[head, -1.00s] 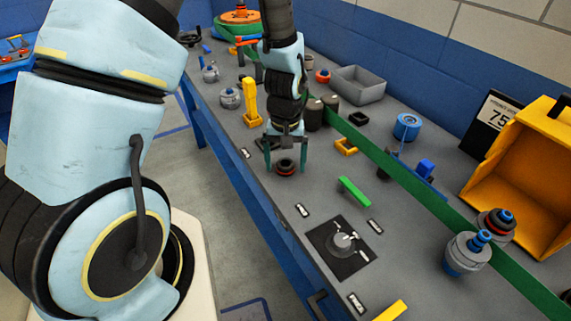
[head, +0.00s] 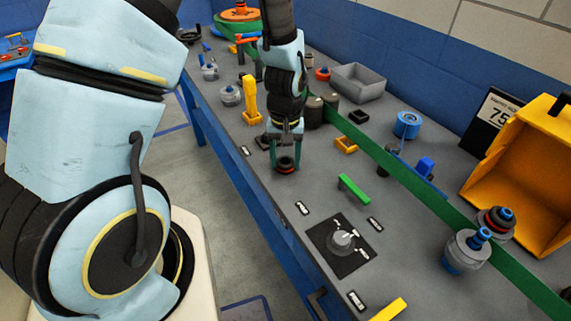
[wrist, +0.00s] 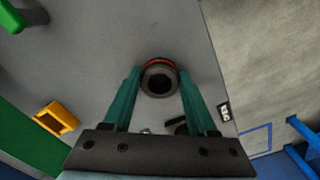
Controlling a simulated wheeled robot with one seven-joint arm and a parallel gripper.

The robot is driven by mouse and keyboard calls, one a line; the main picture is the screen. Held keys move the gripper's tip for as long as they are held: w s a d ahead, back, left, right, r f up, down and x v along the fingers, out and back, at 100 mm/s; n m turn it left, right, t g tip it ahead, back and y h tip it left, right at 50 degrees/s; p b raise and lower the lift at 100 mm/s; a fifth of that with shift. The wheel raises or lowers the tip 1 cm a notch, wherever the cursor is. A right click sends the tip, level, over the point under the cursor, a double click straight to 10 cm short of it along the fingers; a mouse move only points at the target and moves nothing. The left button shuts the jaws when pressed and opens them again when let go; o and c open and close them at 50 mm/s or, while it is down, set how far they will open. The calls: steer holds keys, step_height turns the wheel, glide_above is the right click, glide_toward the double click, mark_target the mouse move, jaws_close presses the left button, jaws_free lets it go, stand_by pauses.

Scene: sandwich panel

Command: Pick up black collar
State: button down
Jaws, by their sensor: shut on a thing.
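The black collar (head: 286,164) is a short dark ring with a red band, standing on the grey bench top near its front edge. In the wrist view the collar (wrist: 159,80) shows its round dark hole, between the fingertips. My gripper (head: 285,160) points down, with its two teal fingers shut on the collar's sides. In the wrist view my gripper (wrist: 159,76) has a finger on either side of it. The collar seems to be at bench height; I cannot tell if it is lifted at all.
A green bar (head: 353,188) and a black dial panel (head: 341,246) lie to the right. A yellow upright part (head: 249,100) stands left of my gripper. A yellow square ring (head: 346,145) is behind. A long green strip (head: 400,178) runs along the bench.

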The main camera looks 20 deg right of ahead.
steer(key=shift+r, duration=0.15)
step_height(320, 180, up, 10)
steer(key=b, duration=0.2)
stand_by(0.5)
